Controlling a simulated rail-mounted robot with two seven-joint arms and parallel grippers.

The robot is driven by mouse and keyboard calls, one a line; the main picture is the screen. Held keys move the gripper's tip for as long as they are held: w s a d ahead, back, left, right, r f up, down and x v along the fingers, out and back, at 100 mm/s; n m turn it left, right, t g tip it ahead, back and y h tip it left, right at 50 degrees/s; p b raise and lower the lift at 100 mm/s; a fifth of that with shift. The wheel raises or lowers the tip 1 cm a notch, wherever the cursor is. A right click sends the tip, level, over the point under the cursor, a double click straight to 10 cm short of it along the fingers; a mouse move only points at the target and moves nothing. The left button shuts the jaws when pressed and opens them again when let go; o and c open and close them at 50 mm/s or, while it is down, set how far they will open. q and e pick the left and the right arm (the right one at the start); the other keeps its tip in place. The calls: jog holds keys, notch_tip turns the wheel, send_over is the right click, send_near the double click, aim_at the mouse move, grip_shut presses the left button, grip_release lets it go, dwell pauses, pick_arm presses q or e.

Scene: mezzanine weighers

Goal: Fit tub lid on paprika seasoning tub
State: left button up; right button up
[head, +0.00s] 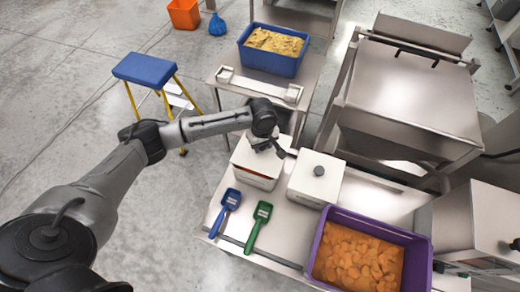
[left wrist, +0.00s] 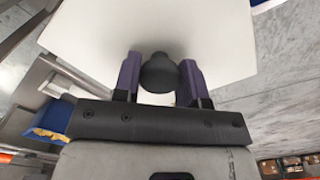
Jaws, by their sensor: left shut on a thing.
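My left gripper (head: 270,147) is shut on the dark knob (left wrist: 158,74) of a white square tub lid (left wrist: 95,40). In the left wrist view its two purple fingers sit on either side of the knob. In the head view the gripper is over a white tub (head: 256,178) with a reddish-brown band showing low on its front, which looks like the paprika tub. The lid is at or just above this tub's top; I cannot tell whether it is seated. The arm hides part of the top. My right gripper is not in view.
A second white tub with a grey knob (head: 319,171) stands close on the right. A blue scoop (head: 230,199) and a green scoop (head: 259,224) lie in front on the steel table. A purple crate (head: 318,245) of orange pieces is at front right. A blue crate (head: 270,63) stands behind.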

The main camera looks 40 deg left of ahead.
pick_arm(q)
jog(key=shift+a+f, duration=0.35)
jog(key=shift+a, duration=0.1)
jog(key=shift+f, duration=1.9)
jog(key=shift+f, duration=0.1)
jog(key=o, duration=0.9)
jog(key=shift+o, duration=0.2)
